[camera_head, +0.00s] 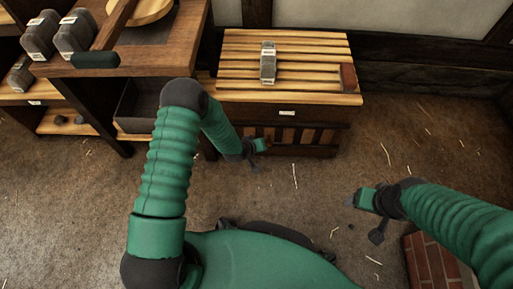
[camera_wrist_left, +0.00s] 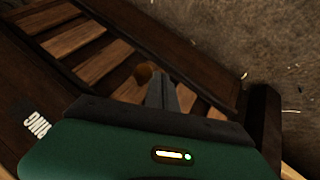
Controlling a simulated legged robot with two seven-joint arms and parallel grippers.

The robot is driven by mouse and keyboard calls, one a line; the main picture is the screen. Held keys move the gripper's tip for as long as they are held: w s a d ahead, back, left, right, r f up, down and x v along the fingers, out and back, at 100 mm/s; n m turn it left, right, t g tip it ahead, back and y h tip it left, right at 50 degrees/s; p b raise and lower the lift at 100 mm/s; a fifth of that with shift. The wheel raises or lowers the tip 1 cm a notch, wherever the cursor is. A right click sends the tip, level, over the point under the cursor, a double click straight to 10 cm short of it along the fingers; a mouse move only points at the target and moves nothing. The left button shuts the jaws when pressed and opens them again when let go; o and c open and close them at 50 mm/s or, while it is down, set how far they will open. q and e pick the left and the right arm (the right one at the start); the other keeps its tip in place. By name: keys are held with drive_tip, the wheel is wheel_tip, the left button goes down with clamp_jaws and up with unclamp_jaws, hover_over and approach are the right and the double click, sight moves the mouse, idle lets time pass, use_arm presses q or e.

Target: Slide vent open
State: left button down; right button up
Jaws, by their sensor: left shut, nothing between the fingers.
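The vent (camera_head: 305,136) is a slatted panel low on the front of a wooden chest, with light slats and dark gaps. Its slats (camera_wrist_left: 72,38) fill the upper left of the left wrist view. A small round brown knob (camera_wrist_left: 144,72) sits on the vent. My left gripper (camera_head: 266,144) is at the vent's left part; its fingers (camera_wrist_left: 160,80) are shut with nothing between them. The fingertips appear right beside the knob; I cannot tell whether they touch. My right gripper (camera_head: 349,200) hangs over the floor, away from the chest; its jaw state is unclear.
The chest's slatted top (camera_head: 310,75) carries a grey labelled block (camera_head: 268,62) and a reddish-brown piece (camera_head: 348,77). A wooden shelf unit (camera_head: 180,45) stands at left. Bricks (camera_head: 430,262) lie at lower right. The straw-strewn floor (camera_head: 400,130) right of the chest is clear.

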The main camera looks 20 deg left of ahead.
use_arm(q)
drive_tip(key=shift+w+d+p, duration=0.1)
drive_tip(key=shift+w+d, duration=0.1)
drive_tip(key=shift+d, duration=0.55)
drive_tip(key=shift+w+d+p, duration=0.15)
drive_tip(key=shift+w+d, duration=0.1)
drive_tip(key=shift+d, duration=0.45)
drive_tip(key=shift+w+d+p, duration=0.1)
drive_tip(key=shift+w+d, duration=0.1)
drive_tip(key=shift+d, duration=0.55)
